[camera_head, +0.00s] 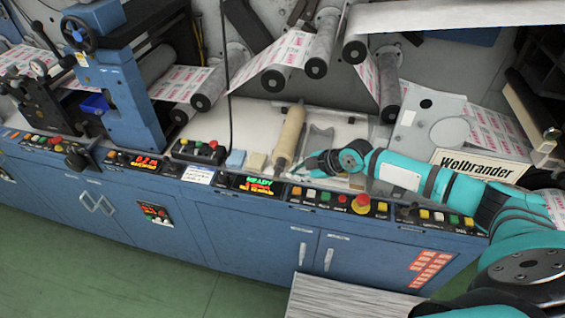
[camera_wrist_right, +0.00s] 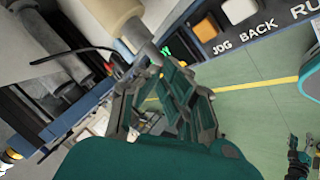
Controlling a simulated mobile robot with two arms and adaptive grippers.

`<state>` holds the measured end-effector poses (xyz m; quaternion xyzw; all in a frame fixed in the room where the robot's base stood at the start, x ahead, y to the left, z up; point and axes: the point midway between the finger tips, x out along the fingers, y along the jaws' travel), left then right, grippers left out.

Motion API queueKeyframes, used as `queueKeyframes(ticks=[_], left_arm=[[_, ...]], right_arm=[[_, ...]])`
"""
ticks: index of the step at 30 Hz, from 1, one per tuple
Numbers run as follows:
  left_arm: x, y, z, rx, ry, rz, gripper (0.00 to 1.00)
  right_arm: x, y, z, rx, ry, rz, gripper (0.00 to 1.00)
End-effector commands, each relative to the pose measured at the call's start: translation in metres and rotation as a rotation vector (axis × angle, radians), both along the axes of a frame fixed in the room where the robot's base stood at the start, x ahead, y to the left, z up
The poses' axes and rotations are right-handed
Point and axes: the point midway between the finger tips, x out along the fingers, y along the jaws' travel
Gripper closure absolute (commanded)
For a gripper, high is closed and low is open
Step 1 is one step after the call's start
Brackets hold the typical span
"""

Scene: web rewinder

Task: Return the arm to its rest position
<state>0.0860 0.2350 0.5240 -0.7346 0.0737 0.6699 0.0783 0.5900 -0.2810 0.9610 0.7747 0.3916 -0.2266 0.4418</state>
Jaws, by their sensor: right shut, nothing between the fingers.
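My right arm (camera_head: 440,184) is teal and reaches in from the right over the front of the blue machine. Its right gripper (camera_head: 298,172) is shut and empty, low over the ledge behind the button panel. It is close to the lower end of a beige roll (camera_head: 290,134), but I cannot tell whether they touch. In the right wrist view the gripper's dark linked fingers (camera_wrist_right: 150,62) stand near the roll's end (camera_wrist_right: 128,30), with the panel edge and green floor beyond. My left gripper does not show in the head view.
The front panel carries a red stop button (camera_head: 361,202), several coloured buttons and lit displays (camera_head: 262,185). Printed web (camera_head: 285,52) runs over rollers above. A sign plate (camera_head: 480,166) stands behind my forearm. A striped grey surface (camera_head: 340,298) is at the bottom; green floor (camera_head: 110,265) is open at left.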

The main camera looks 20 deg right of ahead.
Motion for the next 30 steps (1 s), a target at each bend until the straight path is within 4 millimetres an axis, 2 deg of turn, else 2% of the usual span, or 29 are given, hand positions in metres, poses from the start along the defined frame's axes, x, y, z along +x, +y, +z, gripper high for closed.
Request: queueKeyframes(ticks=[6, 8, 11, 14, 18, 21, 25, 30], left_arm=[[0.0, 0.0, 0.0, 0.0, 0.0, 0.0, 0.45], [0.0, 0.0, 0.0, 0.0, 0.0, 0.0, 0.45], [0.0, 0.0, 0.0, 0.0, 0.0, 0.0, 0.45], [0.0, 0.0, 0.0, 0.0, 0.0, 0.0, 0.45], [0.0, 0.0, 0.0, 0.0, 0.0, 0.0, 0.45], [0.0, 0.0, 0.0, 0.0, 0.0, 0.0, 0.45], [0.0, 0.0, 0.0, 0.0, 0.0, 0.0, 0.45], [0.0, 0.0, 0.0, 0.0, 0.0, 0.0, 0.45]], right_arm=[[-0.003, 0.005, -0.002, 0.004, 0.006, 0.005, 1.0], [-0.009, 0.016, -0.007, 0.012, 0.021, 0.015, 1.0], [-0.03, 0.047, -0.019, 0.037, 0.067, 0.039, 1.0], [-0.065, 0.092, -0.033, 0.072, 0.139, 0.061, 1.0], [-0.125, 0.152, -0.043, 0.13, 0.251, 0.027, 1.0], [-0.163, 0.175, -0.04, 0.164, 0.322, -0.069, 1.0], [-0.204, 0.175, -0.033, 0.198, 0.403, -0.277, 1.0], [-0.242, 0.149, -0.026, 0.214, 0.479, -0.555, 1.0]])
